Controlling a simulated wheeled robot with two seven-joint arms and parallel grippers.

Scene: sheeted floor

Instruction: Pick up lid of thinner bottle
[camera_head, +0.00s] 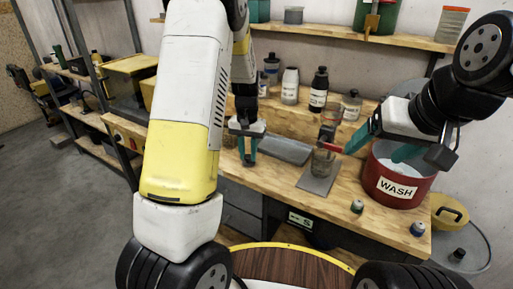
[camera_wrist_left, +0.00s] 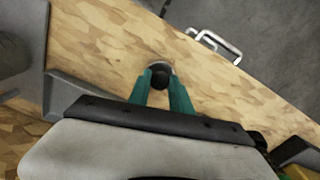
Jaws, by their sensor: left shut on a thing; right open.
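My left gripper (camera_head: 248,158) is low over the left part of the wooden bench, its teal fingers close together. In the left wrist view its fingertips (camera_wrist_left: 161,80) are shut on a small round black lid-like piece (camera_wrist_left: 160,70) with a pale rim. What lies beneath this piece is hidden. My right gripper (camera_head: 382,147) is open above the bench.
A red WASH bucket (camera_head: 397,197) stands at the bench's right. A grey tray (camera_head: 286,149) lies mid-bench.

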